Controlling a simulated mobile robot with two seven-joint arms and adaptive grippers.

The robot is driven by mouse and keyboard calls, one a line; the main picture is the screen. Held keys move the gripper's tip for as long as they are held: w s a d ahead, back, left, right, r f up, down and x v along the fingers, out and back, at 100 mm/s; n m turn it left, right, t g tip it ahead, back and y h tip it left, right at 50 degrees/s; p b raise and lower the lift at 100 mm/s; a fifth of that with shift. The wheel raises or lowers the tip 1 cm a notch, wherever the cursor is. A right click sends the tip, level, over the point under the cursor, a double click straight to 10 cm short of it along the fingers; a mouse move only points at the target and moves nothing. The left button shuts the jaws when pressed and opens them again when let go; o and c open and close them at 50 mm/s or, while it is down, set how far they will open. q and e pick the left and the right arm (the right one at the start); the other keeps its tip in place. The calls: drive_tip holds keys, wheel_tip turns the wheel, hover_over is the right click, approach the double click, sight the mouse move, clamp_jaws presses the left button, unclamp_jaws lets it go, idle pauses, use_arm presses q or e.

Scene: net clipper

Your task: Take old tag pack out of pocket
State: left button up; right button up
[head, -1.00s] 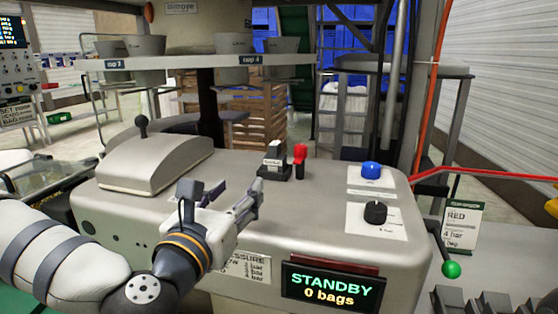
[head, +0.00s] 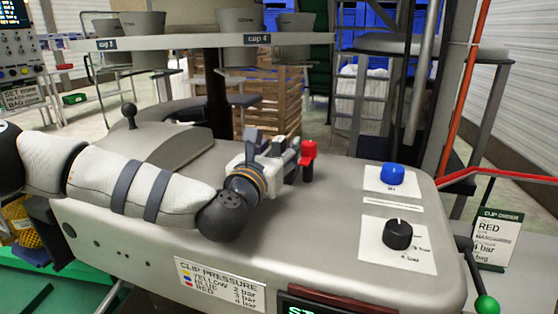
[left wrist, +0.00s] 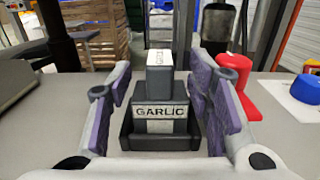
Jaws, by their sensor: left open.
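The tag pack (left wrist: 160,82), a dark block with a pale printed top, stands upright in a dark pocket (left wrist: 128,138) on the machine's top in the left wrist view. A label reading GARLIC faces the camera below the block. My left gripper (head: 290,152) is open over the pocket in the head view. In the left wrist view its purple-padded fingers stand on both sides of the pack, with a gap visible on each side. In the head view the gripper mostly hides the pack and pocket. My right gripper is not in view.
A red lever (head: 309,160) stands close to the right of my left gripper. A blue button (head: 391,175) and a black knob (head: 397,234) are farther right on the grey machine top (head: 330,225). A shelf with grey cups (head: 143,25) is behind.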

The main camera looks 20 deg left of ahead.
use_arm(q)
drive_tip(key=shift+w+f, duration=0.1)
drive_tip(key=shift+w, duration=0.4)
clamp_jaws()
